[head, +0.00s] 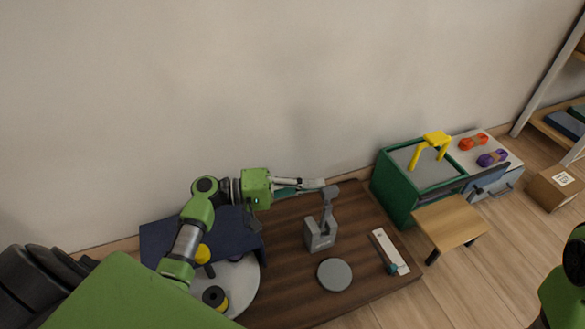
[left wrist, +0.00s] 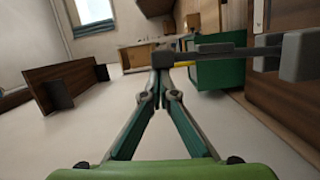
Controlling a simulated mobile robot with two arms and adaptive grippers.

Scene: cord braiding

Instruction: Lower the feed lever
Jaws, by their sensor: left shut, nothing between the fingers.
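The grey feed lever (head: 329,203) stands up from its grey base block (head: 320,235) on the dark wooden table (head: 285,290). In the left wrist view the lever (left wrist: 220,49) lies across the picture from the right, its end in front of my fingertips. My left gripper (head: 320,184) reaches in from the left, close to the lever's top end. It is shut and empty, and its fingers meet at a point in the left wrist view (left wrist: 161,72). I cannot tell whether they touch the lever. My right gripper is not in view.
A grey disc (head: 335,274) and a white strip with a teal knob (head: 385,244) lie near the lever. A green box (head: 393,188) with a yellow handle stands to the right. A white round plate (head: 240,285) with spools is at left. The wall is close behind.

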